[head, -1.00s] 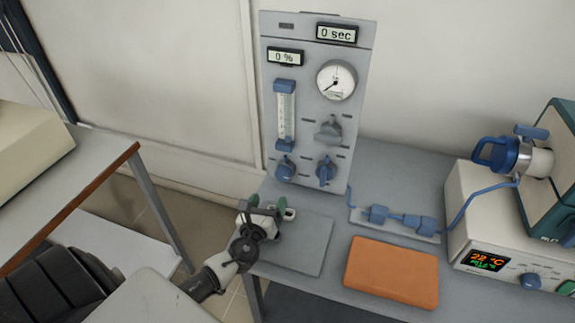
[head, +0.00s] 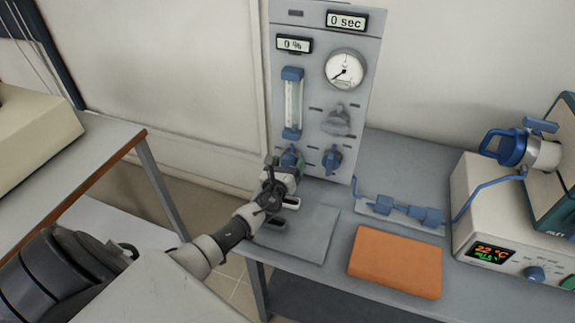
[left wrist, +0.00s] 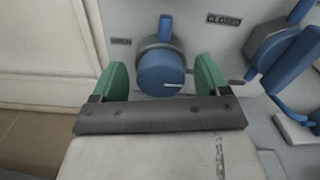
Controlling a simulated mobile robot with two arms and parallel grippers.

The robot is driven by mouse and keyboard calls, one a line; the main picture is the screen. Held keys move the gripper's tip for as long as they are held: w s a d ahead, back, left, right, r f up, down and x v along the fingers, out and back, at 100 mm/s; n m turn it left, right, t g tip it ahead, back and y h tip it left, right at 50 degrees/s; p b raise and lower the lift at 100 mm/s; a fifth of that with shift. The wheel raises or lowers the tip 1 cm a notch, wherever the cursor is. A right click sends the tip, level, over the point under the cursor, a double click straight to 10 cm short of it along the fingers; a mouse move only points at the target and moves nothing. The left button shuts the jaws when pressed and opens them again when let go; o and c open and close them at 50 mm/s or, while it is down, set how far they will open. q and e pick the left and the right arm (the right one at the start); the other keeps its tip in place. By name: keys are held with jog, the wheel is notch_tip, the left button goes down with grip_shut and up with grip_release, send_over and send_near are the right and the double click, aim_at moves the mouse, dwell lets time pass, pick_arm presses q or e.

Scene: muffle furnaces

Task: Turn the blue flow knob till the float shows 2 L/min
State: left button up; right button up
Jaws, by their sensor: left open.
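The grey gas panel (head: 318,20) stands upright on the bench. The blue flow knob (left wrist: 161,72) sits low on its face, under the clear flow tube (head: 293,103) with blue end caps. The float's height in the tube is too small to read. My left gripper (head: 291,160) is open in front of the knob. In the left wrist view its green fingertips (left wrist: 161,78) stand on either side of the knob, with gaps to it. In the head view the gripper hides most of the knob. My right gripper is not in view.
A second blue knob (head: 331,158) is just right of the gripper, with a grey valve (head: 337,121) above it. The displays read 0 % (head: 294,44) and 0 sec (head: 347,20). An orange pad (head: 395,262), blue tube fittings (head: 405,212) and a furnace (head: 500,220) are to the right.

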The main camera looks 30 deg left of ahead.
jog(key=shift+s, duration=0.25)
pick_arm(q)
jog(key=c, duration=0.9)
jog(key=shift+c, duration=0.2)
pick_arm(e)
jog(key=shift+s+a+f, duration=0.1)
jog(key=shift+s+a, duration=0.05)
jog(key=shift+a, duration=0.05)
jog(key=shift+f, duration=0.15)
